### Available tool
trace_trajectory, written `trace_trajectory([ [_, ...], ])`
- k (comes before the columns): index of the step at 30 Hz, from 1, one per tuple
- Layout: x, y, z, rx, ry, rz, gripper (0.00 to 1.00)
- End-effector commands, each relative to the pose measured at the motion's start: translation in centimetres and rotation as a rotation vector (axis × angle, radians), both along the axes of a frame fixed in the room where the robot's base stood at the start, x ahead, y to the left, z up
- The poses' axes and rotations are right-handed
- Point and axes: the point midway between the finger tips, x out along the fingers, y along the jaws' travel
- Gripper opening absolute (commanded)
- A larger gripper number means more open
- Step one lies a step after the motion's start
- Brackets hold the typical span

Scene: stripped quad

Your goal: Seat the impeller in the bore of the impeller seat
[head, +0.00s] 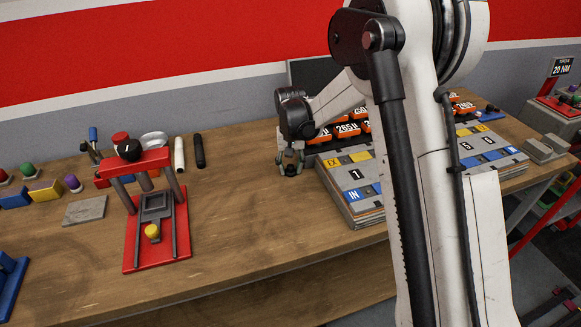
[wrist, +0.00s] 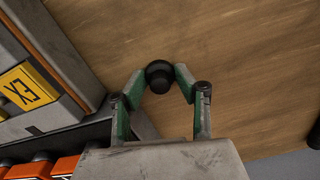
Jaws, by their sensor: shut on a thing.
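My gripper (head: 290,165) hangs over the middle of the bench, left of the block marked EX, 1 and IN. In the wrist view its green-sided fingers (wrist: 164,76) are shut on a small dark round part with a knob-like end (wrist: 159,80). This part may be the impeller; no vanes can be made out. It appears above the bare wood. I cannot tell which thing is the impeller seat, and no bore can be made out. My arm covers part of the right side of the bench.
A red press-like fixture (head: 133,262) with a black knob (head: 129,150) and a yellow piece (head: 152,231) stands at left. The marked block (head: 347,179) is close to the right of my gripper. Orange labelled pieces (head: 349,129) lie behind it. The wood between fixture and block (head: 240,205) is clear.

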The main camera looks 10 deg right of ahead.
Motion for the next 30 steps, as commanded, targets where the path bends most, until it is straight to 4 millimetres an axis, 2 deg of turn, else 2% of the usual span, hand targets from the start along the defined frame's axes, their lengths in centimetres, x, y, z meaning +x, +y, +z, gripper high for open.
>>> trace_trajectory([
  [1, 0.0, 0.0, -0.3, 0.0, 0.0, 0.0, 0.04],
  [2, 0.0, 0.0, -0.3, 0.0, 0.0, 0.0, 0.31],
  [6, 0.0, 0.0, -0.2, 0.0, 0.0, 0.0, 0.49],
  [14, 0.0, 0.0, -0.1, 0.0, 0.0, 0.0, 0.49],
  [19, 0.0, 0.0, 0.9, 0.0, 0.0, 0.0, 0.49],
  [30, 0.0, 0.0, 8.0, 0.0, 0.0, 0.0, 0.49],
])
